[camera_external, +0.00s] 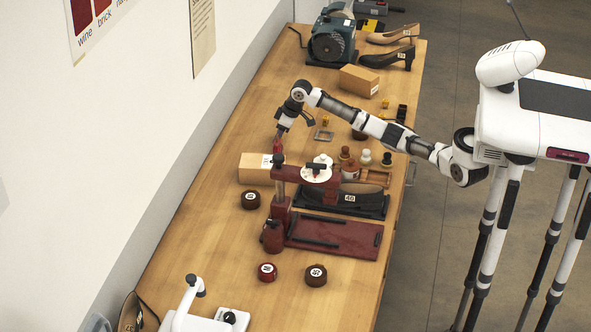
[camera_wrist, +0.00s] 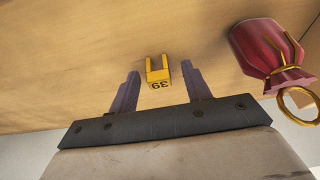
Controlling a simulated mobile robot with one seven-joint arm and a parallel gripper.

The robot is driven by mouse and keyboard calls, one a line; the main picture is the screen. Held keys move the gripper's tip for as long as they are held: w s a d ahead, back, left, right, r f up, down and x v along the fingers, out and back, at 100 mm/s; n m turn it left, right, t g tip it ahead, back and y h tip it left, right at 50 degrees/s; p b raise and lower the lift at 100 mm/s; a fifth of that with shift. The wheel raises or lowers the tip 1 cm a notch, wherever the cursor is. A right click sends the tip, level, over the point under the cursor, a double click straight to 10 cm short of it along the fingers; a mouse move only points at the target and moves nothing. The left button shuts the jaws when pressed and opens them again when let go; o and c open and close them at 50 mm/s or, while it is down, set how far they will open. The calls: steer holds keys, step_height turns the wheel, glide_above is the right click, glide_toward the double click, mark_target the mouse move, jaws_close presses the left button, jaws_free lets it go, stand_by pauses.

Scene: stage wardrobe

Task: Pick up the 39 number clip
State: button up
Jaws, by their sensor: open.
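The 39 number clip (camera_wrist: 158,72) is a small yellow U-shaped piece with a dark "39", upside down in the wrist view. It is on the wooden bench top, and its two prongs point away from my gripper. My gripper (camera_wrist: 160,68) is open and empty, with one finger on each side of the clip in that picture. The fingers look apart from the clip; I cannot tell the remaining depth. In the external view my gripper (camera_external: 281,127) points down over the bench, and I cannot make out which yellow piece there is the 39 clip.
A red pouch (camera_wrist: 268,52) with a gold ring is close on the right in the wrist view. In the external view a red press (camera_external: 335,232), a cardboard box (camera_external: 255,168) and several round tins stand nearby. The wall borders the bench (camera_external: 222,215) on the left.

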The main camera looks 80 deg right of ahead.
steer(key=shift+c, duration=0.2)
steer(key=c, duration=1)
